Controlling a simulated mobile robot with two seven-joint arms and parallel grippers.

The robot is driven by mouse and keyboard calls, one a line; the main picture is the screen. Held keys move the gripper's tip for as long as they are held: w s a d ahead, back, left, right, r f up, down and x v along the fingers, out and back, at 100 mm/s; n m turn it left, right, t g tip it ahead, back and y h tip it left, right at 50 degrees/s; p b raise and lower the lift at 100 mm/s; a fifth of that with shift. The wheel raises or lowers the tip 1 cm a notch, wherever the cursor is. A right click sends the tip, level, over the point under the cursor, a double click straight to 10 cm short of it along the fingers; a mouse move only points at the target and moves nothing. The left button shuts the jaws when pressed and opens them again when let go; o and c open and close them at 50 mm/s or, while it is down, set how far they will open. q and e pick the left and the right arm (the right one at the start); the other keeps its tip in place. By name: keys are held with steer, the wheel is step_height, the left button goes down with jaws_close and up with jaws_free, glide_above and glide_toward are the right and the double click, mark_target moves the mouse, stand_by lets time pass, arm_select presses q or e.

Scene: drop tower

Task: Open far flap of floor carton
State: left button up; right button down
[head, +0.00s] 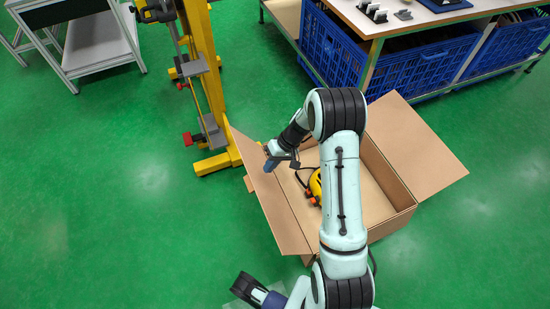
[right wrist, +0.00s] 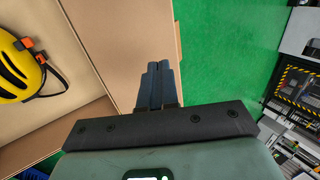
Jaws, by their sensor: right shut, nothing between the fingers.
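The brown carton (head: 385,220) stands on the floor with its top open. One long flap (head: 268,190) on the left leans up and outward. The opposite long flap (head: 420,150) on the right is folded outward. My right gripper (head: 270,165) is shut and empty at the inner side of the left flap, close to its upper part; I cannot tell whether it touches. In the right wrist view its dark fingers (right wrist: 157,78) are together over that flap (right wrist: 138,45). A yellow helmet-like thing (head: 316,184) lies inside, partly hidden by my arm.
A yellow stand (head: 208,80) with a foot (head: 217,163) is close to the carton's left flap. A workbench (head: 375,30) with blue crates (head: 335,45) stands behind. A grey-white table (head: 98,55) is at back left. Green floor at left is clear.

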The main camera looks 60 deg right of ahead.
mark_target(253, 182)
steer(key=x, duration=0.3)
steer(key=b+x, duration=0.1)
steer(key=shift+w+a, duration=0.45)
arm_select(q)
steer(key=shift+w+a+f+t+y, duration=0.15)
steer(key=shift+w+a+f, duration=0.2)
steer(key=shift+w, duration=0.3)
steer(key=shift+w+a+f+t+y, duration=0.15)
steer(key=shift+w+a+f, duration=0.1)
steer(key=shift+w+f, duration=0.3)
arm_select(e)
steer(key=shift+w+a+f, duration=0.4)
steer(key=shift+w+a, duration=0.05)
steer(key=shift+a, duration=0.1)
arm_select(q)
steer(key=shift+r, duration=0.1)
steer(key=shift+g, duration=0.7)
steer(key=s+f+b, duration=0.1)
steer(key=s+f, duration=0.1)
steer(key=f, duration=0.1)
steer(key=s+f+b, duration=0.1)
steer(key=s, duration=0.1)
steer(key=shift+a+f+b, duration=0.15)
steer(key=shift+a+b, duration=0.15)
steer(key=shift+a, duration=0.1)
arm_select(e)
steer(key=w+a+f+g+h, duration=0.1)
steer(key=w+a+f, duration=0.4)
steer(key=a+f, duration=0.1)
steer(key=shift+w+a, duration=0.3)
